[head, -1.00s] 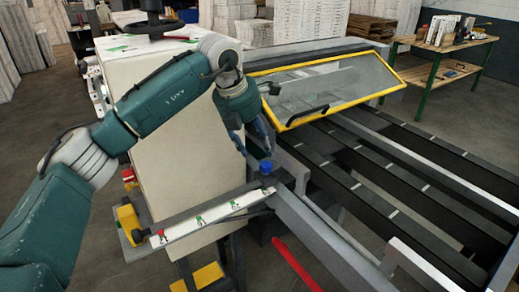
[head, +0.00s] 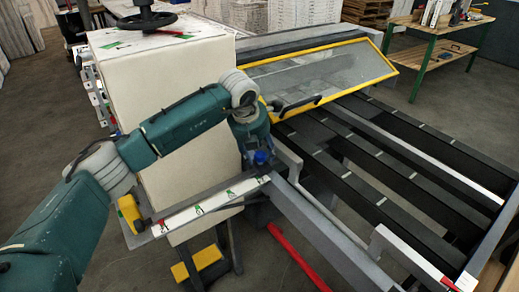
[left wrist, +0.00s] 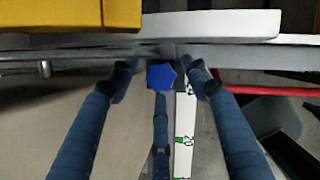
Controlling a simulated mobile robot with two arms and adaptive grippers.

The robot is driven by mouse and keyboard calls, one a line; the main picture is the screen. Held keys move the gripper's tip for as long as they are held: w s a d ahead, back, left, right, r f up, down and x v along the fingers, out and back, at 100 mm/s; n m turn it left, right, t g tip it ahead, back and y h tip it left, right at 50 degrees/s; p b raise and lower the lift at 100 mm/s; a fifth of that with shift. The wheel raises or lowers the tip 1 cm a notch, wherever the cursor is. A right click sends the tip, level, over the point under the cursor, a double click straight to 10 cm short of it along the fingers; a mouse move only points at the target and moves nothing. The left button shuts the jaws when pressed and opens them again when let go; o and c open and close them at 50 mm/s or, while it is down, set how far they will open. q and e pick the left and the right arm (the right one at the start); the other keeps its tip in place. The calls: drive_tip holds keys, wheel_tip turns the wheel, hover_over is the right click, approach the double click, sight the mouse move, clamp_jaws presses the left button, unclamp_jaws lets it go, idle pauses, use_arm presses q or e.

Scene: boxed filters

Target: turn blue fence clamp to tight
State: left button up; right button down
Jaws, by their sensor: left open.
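The blue fence clamp (head: 260,158) is a small faceted knob at the right end of the white scale strip (head: 205,205), beside the machine's cream housing. It also shows in the left wrist view as a blue polygon (left wrist: 161,77). My left gripper (head: 256,151) is at the clamp in the head view, with its fingers partly hidden there. My right gripper is in neither view.
A yellow-framed clear guard (head: 330,82) with a dark handle stands just behind the clamp. The grey rail (head: 320,225) and dark slatted bed (head: 360,150) extend right. A yellow block (head: 130,213) sits at the strip's left end. A red bar (head: 295,255) lies below.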

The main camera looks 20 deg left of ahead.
use_arm(q)
drive_tip(key=shift+f, duration=0.15)
drive_tip(key=c, duration=1.1)
drive_tip(key=shift+w+m+b, duration=0.1)
drive_tip(key=shift+m+b, duration=0.2)
drive_tip(key=shift+b, duration=0.2)
drive_tip(key=shift+r+m+h, duration=0.2)
drive_tip(key=shift+m+h, duration=0.2)
drive_tip(key=shift+r, duration=0.1)
drive_tip(key=o, duration=1.1)
